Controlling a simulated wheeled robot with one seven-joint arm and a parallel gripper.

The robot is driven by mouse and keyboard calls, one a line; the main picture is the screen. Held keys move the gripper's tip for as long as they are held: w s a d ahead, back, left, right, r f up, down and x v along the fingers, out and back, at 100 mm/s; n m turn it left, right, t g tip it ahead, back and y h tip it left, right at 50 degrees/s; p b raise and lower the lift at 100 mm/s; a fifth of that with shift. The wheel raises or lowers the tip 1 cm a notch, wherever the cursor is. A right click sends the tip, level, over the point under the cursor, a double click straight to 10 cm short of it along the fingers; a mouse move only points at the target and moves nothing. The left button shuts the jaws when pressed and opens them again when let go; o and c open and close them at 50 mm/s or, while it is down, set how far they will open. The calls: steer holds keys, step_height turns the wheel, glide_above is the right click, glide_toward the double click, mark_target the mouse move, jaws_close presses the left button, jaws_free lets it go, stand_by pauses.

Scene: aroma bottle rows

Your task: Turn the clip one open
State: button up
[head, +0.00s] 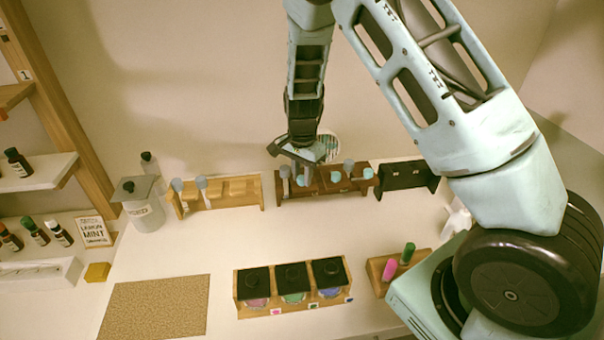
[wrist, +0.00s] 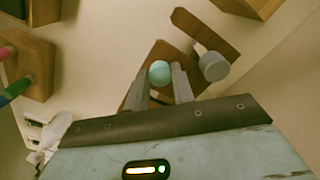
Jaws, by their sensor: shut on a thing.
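A dark brown wooden rack (head: 326,188) stands at the back of the table, with grey and teal round knobs along it. My gripper (head: 300,174) reaches down over the rack's left end. In the wrist view a teal knob (wrist: 159,73) sits between my two fingers, which are shut on it. A grey knob (wrist: 213,66) stands just right of the fingers, outside them. The rack (wrist: 163,54) shows behind the knobs. I see no number on the clips, so I cannot tell which is clip one. The lower part of the gripped clip is hidden.
A light wooden rack (head: 228,205) with grey knobs stands left, a black rack (head: 407,189) right. In front are a crate of dark-lidded jars (head: 292,310) and a block with pink and green pegs (head: 388,290). The middle of the table is clear.

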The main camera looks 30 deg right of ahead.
mark_target(302, 177)
steer(key=shift+w+r, duration=0.1)
steer(key=o, duration=1)
step_height(302, 177, up, 17)
steer(key=b, duration=0.4)
steer(key=shift+r, duration=0.15)
